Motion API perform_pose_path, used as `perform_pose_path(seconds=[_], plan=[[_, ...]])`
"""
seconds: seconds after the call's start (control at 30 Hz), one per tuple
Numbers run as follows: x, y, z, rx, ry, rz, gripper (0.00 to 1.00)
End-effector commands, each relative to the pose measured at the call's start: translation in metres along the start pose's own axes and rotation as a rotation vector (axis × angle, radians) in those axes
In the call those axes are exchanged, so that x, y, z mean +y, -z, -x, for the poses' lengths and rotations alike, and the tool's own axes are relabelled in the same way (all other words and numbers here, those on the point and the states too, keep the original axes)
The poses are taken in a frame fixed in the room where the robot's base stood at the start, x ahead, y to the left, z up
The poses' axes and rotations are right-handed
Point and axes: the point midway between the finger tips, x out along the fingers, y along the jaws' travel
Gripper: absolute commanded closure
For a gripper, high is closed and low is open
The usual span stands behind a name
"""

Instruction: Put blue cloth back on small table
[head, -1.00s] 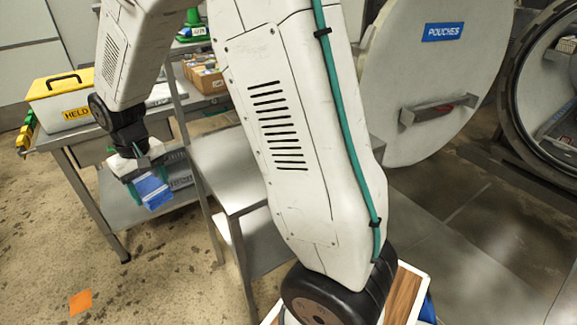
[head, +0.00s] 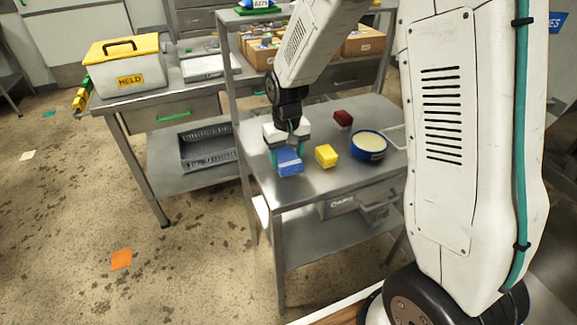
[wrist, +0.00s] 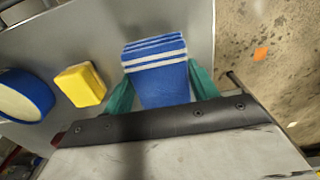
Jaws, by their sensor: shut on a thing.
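The blue cloth (head: 289,163), folded with white stripes, is between the fingers of my gripper (head: 287,152). In the wrist view the cloth (wrist: 158,75) sits between the two green fingers of my gripper (wrist: 160,92), which are shut on it. The small table (head: 330,185) is a grey metal stand, and the cloth is over its top near the left front edge. I cannot tell whether the cloth touches the surface.
A yellow sponge (head: 326,156), a dark red block (head: 343,119) and a blue-rimmed bowl (head: 369,146) stand on the small table right of the cloth. A bench with a yellow-lidded box (head: 125,68) is at the left. The table's front middle is clear.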

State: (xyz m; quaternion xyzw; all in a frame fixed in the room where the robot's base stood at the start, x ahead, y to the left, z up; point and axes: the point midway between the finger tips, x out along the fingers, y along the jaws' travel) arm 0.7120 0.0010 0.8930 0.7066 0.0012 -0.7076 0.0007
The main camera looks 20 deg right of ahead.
Motion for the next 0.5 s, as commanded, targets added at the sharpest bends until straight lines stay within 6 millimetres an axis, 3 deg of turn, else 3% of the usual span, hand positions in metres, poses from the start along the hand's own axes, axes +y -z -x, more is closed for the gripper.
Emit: perform_pose_path(seconds=[0.27,0.5], plan=[[0.001,-0.001,-0.035,-0.002,0.0,-0.001,0.75],[0.001,0.0,-0.036,0.0,0.0,-0.002,0.75]])
